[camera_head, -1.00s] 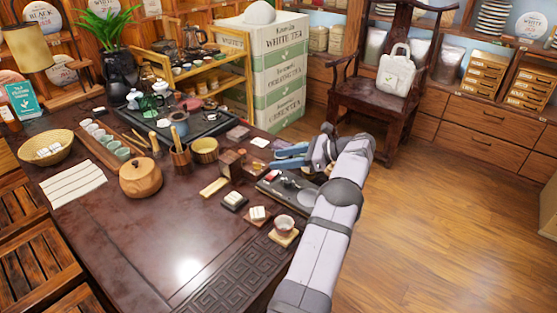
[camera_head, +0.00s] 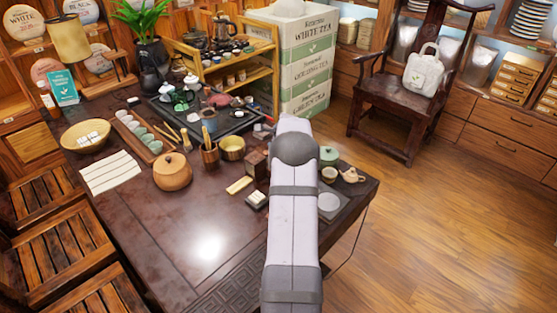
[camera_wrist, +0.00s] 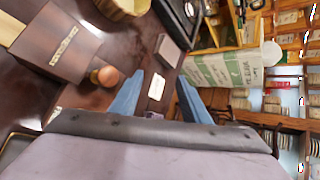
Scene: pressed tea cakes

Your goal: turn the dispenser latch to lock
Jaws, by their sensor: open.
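The dispenser appears to be the small dark wooden box (camera_head: 256,164) at the right part of the table in the head view. In the wrist view the box (camera_wrist: 62,48) is at upper left, with a pale label on its face. A round orange-brown knob (camera_wrist: 107,76) sits beside it and may be the latch; its turn position cannot be told. My gripper (camera_wrist: 160,80) shows two blue fingers spread apart with nothing held between them. The knob is just left of the left finger, apart from it. In the head view my arm hides the gripper.
A white card (camera_wrist: 156,87) and a dark block (camera_wrist: 168,50) lie on the table beyond the fingers. The table's front left is clear.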

